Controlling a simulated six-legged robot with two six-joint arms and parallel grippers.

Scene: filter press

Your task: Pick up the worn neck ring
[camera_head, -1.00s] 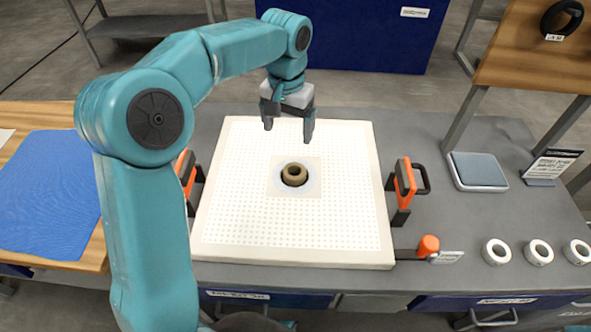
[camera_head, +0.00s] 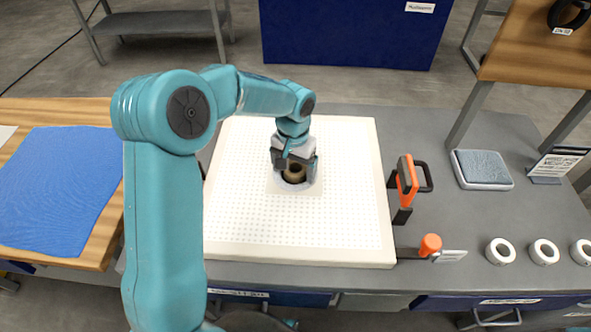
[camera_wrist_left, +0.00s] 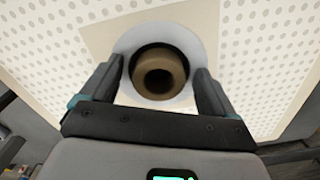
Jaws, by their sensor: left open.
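The worn neck ring (camera_head: 294,171) is a small brown ring in the round opening at the middle of the white perforated plate (camera_head: 350,215). In the left wrist view the ring (camera_wrist_left: 159,74) shows a dark bore, with a dark gap and a pale grey collar (camera_wrist_left: 183,40) around it. My left gripper (camera_head: 296,176) is open and low over the plate, with its fingers on either side of the ring. In the left wrist view the fingers (camera_wrist_left: 160,85) stand apart from the ring. The fingers hide part of the collar. My right gripper is not in view.
An orange clamp (camera_head: 406,182) stands at the plate's right edge, and an orange knob (camera_head: 430,244) near its front right corner. Several white rings (camera_head: 500,251) and a grey pad (camera_head: 482,167) lie on the bench to the right. A blue mat (camera_head: 60,190) lies left.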

